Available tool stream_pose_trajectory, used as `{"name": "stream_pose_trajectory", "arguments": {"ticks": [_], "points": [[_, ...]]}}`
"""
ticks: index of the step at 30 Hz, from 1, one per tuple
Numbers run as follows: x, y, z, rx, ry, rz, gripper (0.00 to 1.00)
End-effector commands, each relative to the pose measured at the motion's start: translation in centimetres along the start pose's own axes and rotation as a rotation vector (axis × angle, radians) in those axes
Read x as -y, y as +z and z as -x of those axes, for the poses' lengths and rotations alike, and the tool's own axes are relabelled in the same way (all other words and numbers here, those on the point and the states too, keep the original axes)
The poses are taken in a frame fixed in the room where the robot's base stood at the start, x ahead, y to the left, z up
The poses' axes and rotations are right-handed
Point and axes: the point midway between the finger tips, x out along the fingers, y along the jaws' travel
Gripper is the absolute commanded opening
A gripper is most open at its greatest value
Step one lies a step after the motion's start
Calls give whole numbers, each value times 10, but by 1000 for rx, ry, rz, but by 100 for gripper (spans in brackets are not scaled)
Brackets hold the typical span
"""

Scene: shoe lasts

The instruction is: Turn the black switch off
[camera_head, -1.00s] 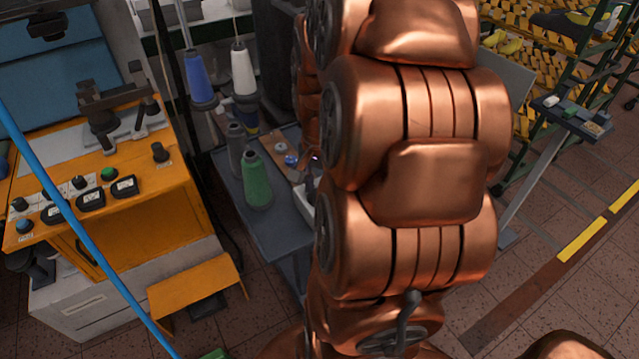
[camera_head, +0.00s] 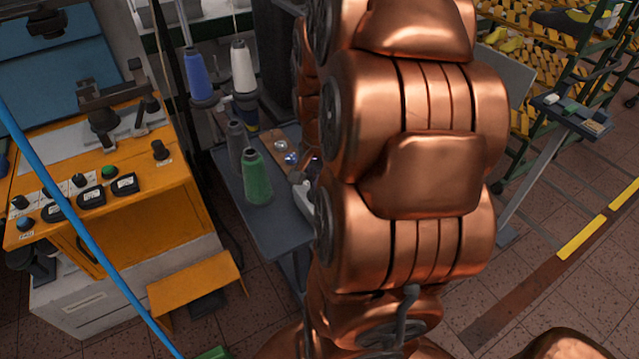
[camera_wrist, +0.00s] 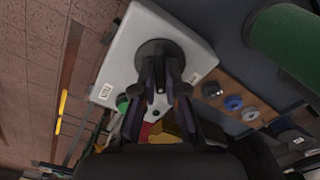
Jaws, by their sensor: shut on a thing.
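The black switch (camera_wrist: 158,47) is a round dark knob on a pale grey-white box in the wrist view. My gripper (camera_wrist: 162,82) is at the switch, its dark fingers closed together on it. The fingers hide part of the switch, so its exact turned position is hard to tell. The box (camera_wrist: 124,46) has a green button (camera_wrist: 123,103) and small labels on its face. In the head view only a sliver of the box (camera_head: 303,196) shows beside my copper arm, which hides the switch and the gripper.
A wooden strip (camera_wrist: 222,100) with round coloured pieces lies beside the box. A green cone spool (camera_head: 256,178) stands close by on the grey table (camera_head: 232,184). An orange machine (camera_head: 150,205) with knobs and gauges is at the left.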

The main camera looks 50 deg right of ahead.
Motion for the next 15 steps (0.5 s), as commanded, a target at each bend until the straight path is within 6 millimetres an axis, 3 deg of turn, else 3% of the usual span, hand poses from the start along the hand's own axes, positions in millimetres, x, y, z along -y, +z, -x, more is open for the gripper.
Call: {"name": "stream_pose_trajectory", "arguments": {"ticks": [8, 15], "points": [[0, 0, -1, -1, -1, 29, 0], [1, -1, -3, -4, -3, 154, 0]]}}
